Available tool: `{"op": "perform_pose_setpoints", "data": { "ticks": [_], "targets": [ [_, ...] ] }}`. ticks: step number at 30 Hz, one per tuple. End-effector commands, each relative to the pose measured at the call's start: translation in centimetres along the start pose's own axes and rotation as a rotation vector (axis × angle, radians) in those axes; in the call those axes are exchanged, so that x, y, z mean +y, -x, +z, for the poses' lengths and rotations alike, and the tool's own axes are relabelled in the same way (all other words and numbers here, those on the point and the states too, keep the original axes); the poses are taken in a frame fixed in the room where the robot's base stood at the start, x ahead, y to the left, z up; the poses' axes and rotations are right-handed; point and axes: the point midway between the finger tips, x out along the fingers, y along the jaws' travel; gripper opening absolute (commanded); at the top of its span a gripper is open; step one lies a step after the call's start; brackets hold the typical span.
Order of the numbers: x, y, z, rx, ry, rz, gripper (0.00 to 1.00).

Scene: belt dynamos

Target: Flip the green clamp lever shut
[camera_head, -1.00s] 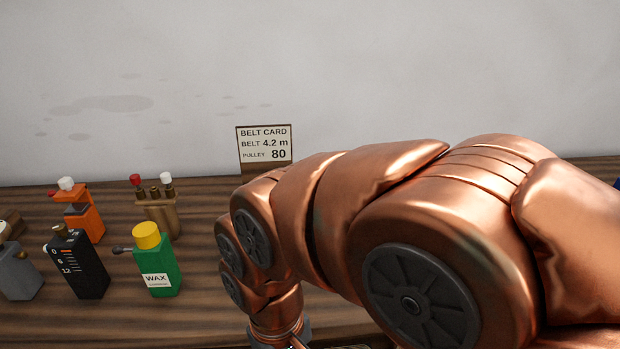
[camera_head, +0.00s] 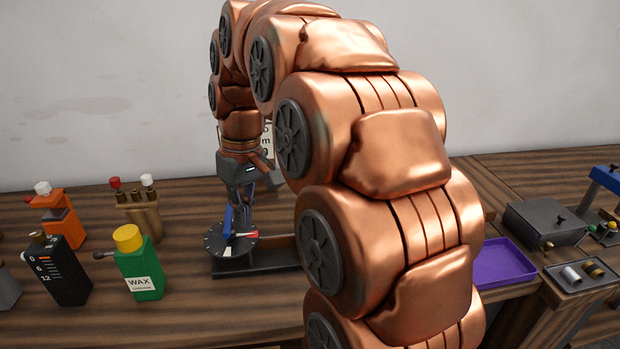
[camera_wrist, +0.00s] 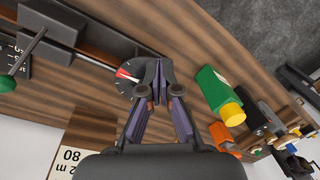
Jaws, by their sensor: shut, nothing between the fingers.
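The green clamp lever shows in the wrist view as a green knob (camera_wrist: 6,88) on a thin rod at the left edge. The rod runs up to a dark block on a rail. In the head view the lever is hidden behind my arm. My gripper (camera_wrist: 157,80) is shut and empty, with its fingertips over or beside the round dial (camera_wrist: 124,76), well to the right of the green knob in the wrist view. In the head view my gripper (camera_head: 231,230) points down at the dial (camera_head: 216,246); contact cannot be told.
A dark rail base (camera_head: 275,266) extends from the dial behind my arm. A green wax bottle (camera_head: 143,270), a black block (camera_head: 62,272) and an orange holder (camera_head: 64,225) stand left. A purple tray (camera_head: 505,262) and a grey box (camera_head: 545,222) lie right. The belt card (camera_wrist: 75,158) stands behind.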

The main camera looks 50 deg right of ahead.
Motion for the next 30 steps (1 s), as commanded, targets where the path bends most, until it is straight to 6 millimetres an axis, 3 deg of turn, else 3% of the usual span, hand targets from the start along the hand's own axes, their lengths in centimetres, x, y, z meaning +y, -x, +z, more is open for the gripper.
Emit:
{"op": "perform_pose_setpoints", "data": {
  "ticks": [3,9,18,24,30],
  "targets": [
    [3.4,1.8,-2.4,0.029,-0.014,-0.012,0.0],
    [9.5,4.7,-5.2,0.084,-0.031,-0.019,0.0],
    [18.2,7.5,-6.3,0.143,-0.057,-0.009,0.0],
    [21.0,8.2,-6.2,0.163,-0.063,0.0,0.0],
    [21.4,8.4,-6.2,0.166,-0.062,0.0,0.0]
  ]
}}
